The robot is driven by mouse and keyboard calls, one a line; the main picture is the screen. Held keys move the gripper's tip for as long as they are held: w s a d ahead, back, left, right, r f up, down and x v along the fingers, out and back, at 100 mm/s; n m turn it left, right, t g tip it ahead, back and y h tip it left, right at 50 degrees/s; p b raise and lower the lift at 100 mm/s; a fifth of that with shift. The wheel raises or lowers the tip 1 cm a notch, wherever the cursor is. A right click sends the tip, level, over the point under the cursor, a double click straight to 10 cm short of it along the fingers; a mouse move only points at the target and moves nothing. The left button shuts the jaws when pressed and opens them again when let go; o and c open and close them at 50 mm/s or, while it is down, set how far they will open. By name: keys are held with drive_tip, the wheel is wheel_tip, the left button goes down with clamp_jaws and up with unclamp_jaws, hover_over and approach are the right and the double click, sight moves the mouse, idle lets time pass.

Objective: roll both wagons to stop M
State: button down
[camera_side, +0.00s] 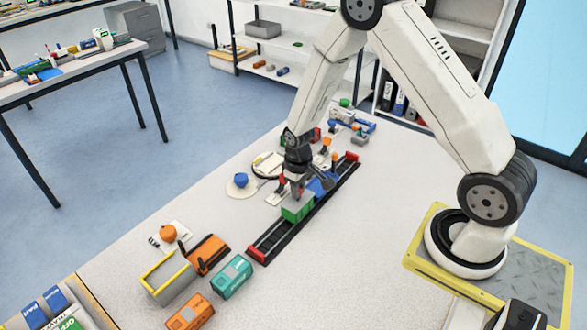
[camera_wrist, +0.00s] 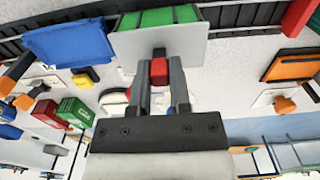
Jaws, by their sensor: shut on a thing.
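The green wagon (camera_side: 297,209) stands on the dark track (camera_side: 275,238), left of its middle in the side view. In the wrist view the green wagon (camera_wrist: 158,17) shows at the top, with a grey side facing me. The blue wagon (camera_side: 321,184) stands further up the track; in the wrist view it (camera_wrist: 70,45) is left of the green one, with a narrow gap. My gripper (camera_side: 297,190) is low over the green wagon. In the wrist view my gripper (camera_wrist: 160,70) is shut around a small red grip at the wagon's side. I cannot make out a stop M mark.
Red end blocks close the track at the near end (camera_side: 257,255) and far end (camera_side: 352,156). An orange box (camera_side: 207,254), a yellow-rimmed crate (camera_side: 168,276) and a teal container (camera_side: 232,276) stand near the near end. The table right of the track is clear.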

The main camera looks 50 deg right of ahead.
drive_tip(key=shift+d, duration=5.15)
drive_tip(key=shift+c, duration=2.4)
unclamp_jaws()
wheel_tip(320, 180, up, 7)
drive_tip(key=shift+a, duration=0.1)
drive_tip(key=s+a+r+t, duration=0.1)
drive_tip(key=s+a+r, duration=0.3)
drive_tip(key=a, duration=0.4)
drive_tip(key=s+a+r+t, duration=0.1)
drive_tip(key=s+a+r, duration=0.4)
drive_tip(key=s+a, duration=0.2)
drive_tip(key=shift+s+a+t, duration=0.2)
drive_tip(key=shift+a+t, duration=0.1)
drive_tip(key=shift+a, duration=0.3)
